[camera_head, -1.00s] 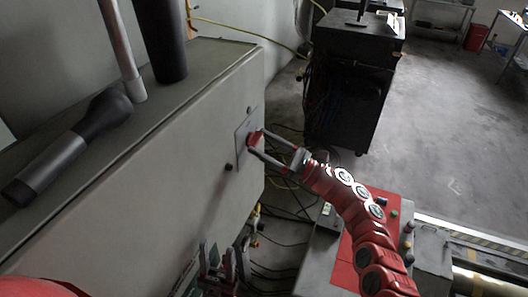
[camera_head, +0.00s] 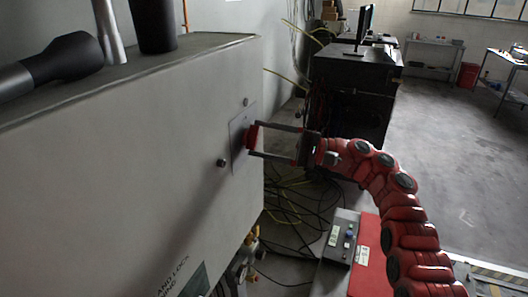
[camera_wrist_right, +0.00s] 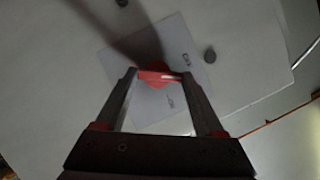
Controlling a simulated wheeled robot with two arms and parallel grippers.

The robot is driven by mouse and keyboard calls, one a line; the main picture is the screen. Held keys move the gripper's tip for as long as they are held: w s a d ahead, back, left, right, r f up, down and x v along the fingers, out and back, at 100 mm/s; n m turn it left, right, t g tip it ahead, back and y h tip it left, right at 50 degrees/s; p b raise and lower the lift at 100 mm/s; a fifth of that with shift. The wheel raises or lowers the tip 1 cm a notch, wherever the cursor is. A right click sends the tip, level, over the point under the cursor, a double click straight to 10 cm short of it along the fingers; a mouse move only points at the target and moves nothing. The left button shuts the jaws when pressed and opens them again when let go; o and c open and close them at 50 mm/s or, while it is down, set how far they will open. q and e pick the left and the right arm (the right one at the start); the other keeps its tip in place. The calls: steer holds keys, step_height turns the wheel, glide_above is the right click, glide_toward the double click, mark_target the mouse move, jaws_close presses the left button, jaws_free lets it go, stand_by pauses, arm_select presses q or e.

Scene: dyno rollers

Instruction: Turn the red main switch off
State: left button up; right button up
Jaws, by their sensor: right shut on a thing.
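The red main switch (camera_head: 251,135) sits on a light square plate (camera_head: 236,150) on the side of the large grey cabinet (camera_head: 130,170). My right gripper (camera_head: 254,140) reaches in from the right, its two fingers on either side of the switch and shut on it. In the right wrist view the red switch (camera_wrist_right: 158,75) lies between the fingertips (camera_wrist_right: 158,76), its handle running across from one to the other. My left gripper does not show.
Two dark knobs (camera_head: 222,163) flank the plate. Cables (camera_head: 290,205) hang and lie below the cabinet's edge. A black cabinet (camera_head: 350,95) with a monitor (camera_head: 363,25) stands behind. A red and grey control box (camera_head: 345,240) is below my right arm. Open floor (camera_head: 455,150) lies right.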

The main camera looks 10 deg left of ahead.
steer(key=shift+r+n+h+b, duration=0.15)
steer(key=shift+n+h+b, duration=0.45)
steer(key=shift+n, duration=0.9)
steer(key=shift+r+n+h+b, duration=0.1)
steer(key=shift+n+h+b, duration=0.5)
steer(key=shift+n, duration=0.9)
steer(key=o, duration=1.4)
steer(key=shift+c, duration=0.2)
